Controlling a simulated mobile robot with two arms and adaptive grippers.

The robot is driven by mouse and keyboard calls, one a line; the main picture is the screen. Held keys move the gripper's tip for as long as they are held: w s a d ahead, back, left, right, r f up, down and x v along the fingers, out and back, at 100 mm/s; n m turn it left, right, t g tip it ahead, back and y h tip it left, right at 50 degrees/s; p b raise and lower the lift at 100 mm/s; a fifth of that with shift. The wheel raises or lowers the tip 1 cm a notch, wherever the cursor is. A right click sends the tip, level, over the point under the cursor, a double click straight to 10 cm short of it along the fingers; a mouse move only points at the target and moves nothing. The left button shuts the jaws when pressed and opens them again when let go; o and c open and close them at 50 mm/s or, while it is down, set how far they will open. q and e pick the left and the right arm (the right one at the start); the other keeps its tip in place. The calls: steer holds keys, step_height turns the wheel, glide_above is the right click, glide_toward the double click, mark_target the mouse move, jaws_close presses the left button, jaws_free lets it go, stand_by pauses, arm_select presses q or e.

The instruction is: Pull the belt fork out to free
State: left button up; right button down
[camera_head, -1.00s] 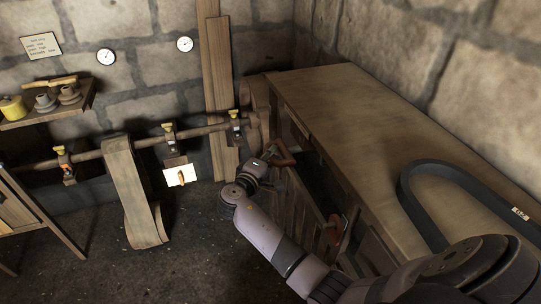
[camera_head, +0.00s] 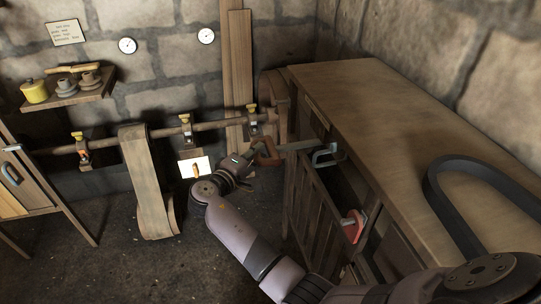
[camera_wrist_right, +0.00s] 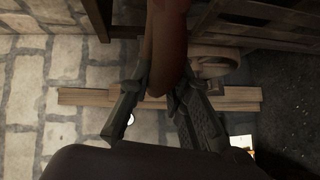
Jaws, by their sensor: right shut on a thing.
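My right gripper (camera_head: 252,166) is shut on a reddish-brown handle (camera_head: 269,154) left of the workbench. A flat bar (camera_head: 296,146) runs right from this handle towards a pale U-shaped piece (camera_head: 327,156) near the bench edge; together they look like the belt fork. Whether the bar and the U-shaped piece are joined is hard to tell. In the right wrist view, the reddish-brown handle (camera_wrist_right: 168,45) passes between the two fingers (camera_wrist_right: 157,95). My left gripper is not in view.
A shaft (camera_head: 210,125) with a wide belt (camera_head: 147,185) runs along the wall. The floor (camera_head: 110,240) at left is clear.

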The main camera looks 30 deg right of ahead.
steer(key=shift+a, duration=0.15)
steer(key=c, duration=1.6)
jaws_free()
steer(key=shift+w+a, duration=0.1)
steer(key=shift+a, duration=0.15)
steer(key=shift+o, duration=0.7)
steer(key=shift+d, duration=0.1)
steer(key=shift+d, duration=0.1)
steer(key=shift+r, duration=0.1)
